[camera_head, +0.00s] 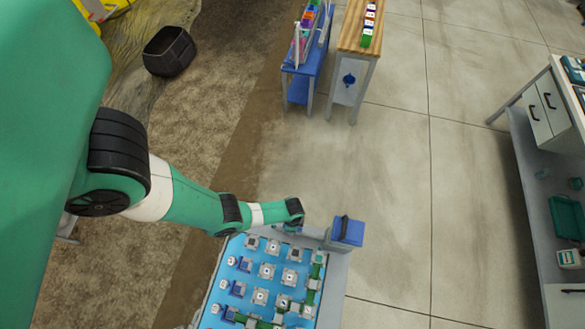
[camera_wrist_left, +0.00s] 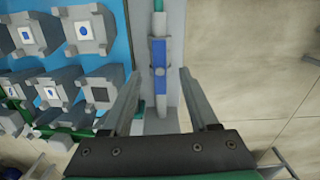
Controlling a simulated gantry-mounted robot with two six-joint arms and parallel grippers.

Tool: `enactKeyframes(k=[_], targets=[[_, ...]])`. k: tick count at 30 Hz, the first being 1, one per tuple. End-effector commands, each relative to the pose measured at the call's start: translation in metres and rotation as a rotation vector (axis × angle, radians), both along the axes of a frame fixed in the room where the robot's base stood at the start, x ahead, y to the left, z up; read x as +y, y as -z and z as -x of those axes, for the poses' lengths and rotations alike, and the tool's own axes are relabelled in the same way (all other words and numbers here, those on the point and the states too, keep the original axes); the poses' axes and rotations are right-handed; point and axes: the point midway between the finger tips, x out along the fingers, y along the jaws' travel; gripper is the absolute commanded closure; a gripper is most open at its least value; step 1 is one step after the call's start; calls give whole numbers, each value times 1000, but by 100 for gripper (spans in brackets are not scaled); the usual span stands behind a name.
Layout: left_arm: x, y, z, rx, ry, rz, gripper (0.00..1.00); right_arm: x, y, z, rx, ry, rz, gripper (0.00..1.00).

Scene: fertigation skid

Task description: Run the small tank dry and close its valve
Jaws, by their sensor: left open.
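My left gripper (camera_wrist_left: 159,73) is open, with its two grey fingers spread on either side of a blue bar-shaped part (camera_wrist_left: 161,68) in the left wrist view. The part has a round spot in its middle and looks like a valve handle in line with a teal pipe (camera_wrist_left: 158,22). Nothing is between the fingers that they touch. In the head view my left arm reaches from the left to the far edge of a blue panel (camera_head: 236,262). A blue block with a dark top piece (camera_head: 348,231) stands right of it. I cannot tell which thing is the small tank. My right gripper is out of view.
A cabinet (camera_head: 545,120) stands at the far right. Concrete floor between is clear.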

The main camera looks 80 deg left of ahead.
Motion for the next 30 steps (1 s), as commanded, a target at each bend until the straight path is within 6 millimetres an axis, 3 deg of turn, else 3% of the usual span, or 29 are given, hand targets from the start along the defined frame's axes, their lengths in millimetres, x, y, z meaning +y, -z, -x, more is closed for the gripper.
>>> enactKeyframes(k=[14, 30], targets=[[0, 3, 0, 0, 65, 0, 40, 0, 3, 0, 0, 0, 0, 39], [0, 47, 0, 0, 65, 0, 40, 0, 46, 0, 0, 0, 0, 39]])
